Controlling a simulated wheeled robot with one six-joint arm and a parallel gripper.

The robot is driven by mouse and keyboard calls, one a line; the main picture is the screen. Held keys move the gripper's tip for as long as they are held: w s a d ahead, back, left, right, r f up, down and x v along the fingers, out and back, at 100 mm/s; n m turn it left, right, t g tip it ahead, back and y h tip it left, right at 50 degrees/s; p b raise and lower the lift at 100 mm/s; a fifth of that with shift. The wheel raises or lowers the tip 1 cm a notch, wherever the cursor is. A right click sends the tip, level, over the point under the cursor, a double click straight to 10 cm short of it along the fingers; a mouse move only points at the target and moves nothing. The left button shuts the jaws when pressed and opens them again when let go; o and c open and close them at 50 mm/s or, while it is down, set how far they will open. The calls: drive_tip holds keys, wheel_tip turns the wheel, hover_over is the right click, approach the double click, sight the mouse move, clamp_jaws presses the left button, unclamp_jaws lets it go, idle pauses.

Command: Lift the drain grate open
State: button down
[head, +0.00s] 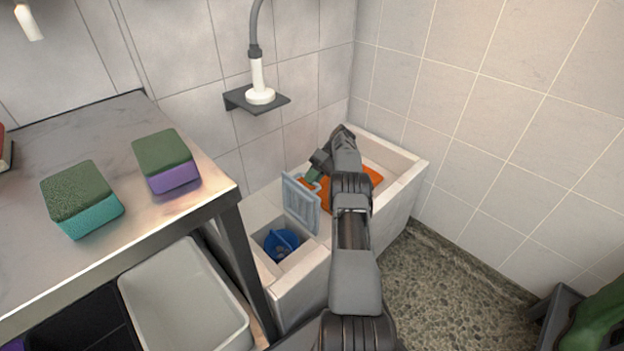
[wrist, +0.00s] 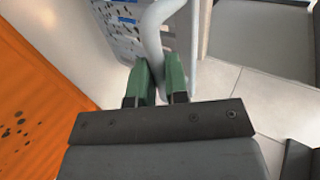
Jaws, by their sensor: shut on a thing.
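The drain grate (head: 301,204) is a light grey-blue slotted panel. In the head view it stands raised, roughly upright, at the edge of an open square drain hole (head: 268,246) in the pale trough. A blue item (head: 281,243) lies inside that hole. In the wrist view the grate (wrist: 128,22) shows at the top, with a curved pale handle (wrist: 151,35) coming down from it. My gripper (wrist: 161,85) has green fingers, shut on this handle. In the head view my gripper (head: 316,174) is just right of the grate, and my arm hides part of the trough.
An orange perforated mat (head: 364,186) lies in the trough (head: 409,173). A steel table (head: 215,194) with two sponges (head: 80,197) (head: 166,160) stands left. Below it is a grey bin (head: 185,300). A wall shelf (head: 272,104) holds a white sprayer.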

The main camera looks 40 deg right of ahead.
drive_tip(key=shift+a+f, duration=0.15)
drive_tip(key=shift+f, duration=0.45)
drive_tip(key=c, duration=1.4)
unclamp_jaws()
drive_tip(key=shift+o, duration=1.4)
drive_tip(key=shift+r, duration=0.2)
drive_tip(key=shift+r, duration=0.1)
drive_tip(key=s+a+r+p, duration=0.2)
drive_tip(key=s+r+p, duration=0.1)
drive_tip(key=s+r, duration=0.3)
drive_tip(key=s+a+r+p, duration=0.3)
drive_tip(key=s+r, duration=0.3)
drive_tip(key=shift+s+a+r+p, duration=0.35)
